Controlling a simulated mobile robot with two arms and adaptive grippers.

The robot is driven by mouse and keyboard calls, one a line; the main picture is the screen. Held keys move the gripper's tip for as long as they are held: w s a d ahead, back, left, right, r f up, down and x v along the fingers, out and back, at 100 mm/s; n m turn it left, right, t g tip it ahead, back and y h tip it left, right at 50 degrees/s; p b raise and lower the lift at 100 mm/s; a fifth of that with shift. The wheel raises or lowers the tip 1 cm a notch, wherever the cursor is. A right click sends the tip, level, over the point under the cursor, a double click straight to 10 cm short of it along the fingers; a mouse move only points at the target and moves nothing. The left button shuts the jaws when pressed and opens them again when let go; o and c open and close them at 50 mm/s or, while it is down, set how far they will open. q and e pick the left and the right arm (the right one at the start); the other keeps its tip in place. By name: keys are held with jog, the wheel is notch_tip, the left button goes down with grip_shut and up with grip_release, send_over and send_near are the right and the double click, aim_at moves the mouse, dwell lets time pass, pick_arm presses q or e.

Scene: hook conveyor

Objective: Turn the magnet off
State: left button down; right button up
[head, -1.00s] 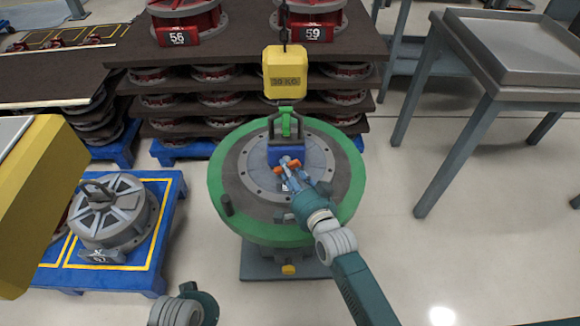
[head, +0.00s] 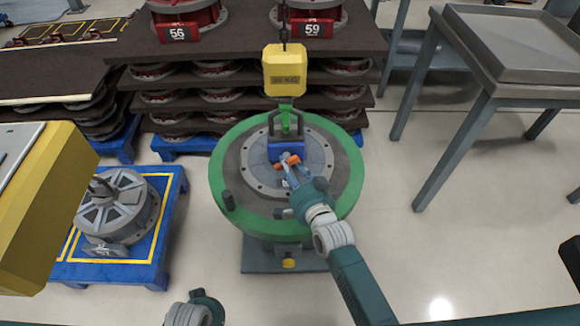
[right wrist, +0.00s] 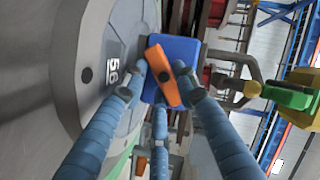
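The magnet is a blue block (head: 283,151) with an orange lever (head: 289,160) on its front. It sits on the grey middle of a round flange with a green rim (head: 229,210). A green hook (head: 287,122) passes through the magnet's dark handle, under a yellow hook block (head: 285,72). My right gripper (head: 288,170) is at the lever. In the right wrist view its blue fingers (right wrist: 163,88) stand apart on both sides of the orange lever (right wrist: 164,76), close to the blue block (right wrist: 182,50). A firm hold is not visible.
A grey flanged part (head: 122,208) rests on a blue pallet (head: 158,262) at left. Stacked shelves of red parts (head: 230,122) stand behind. A grey table (head: 498,88) stands at right. A yellow box-like body (head: 45,205) blocks the left edge.

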jog(key=shift+o, duration=1.3)
jog(key=v, duration=1.2)
jog(key=shift+d+f, duration=0.1)
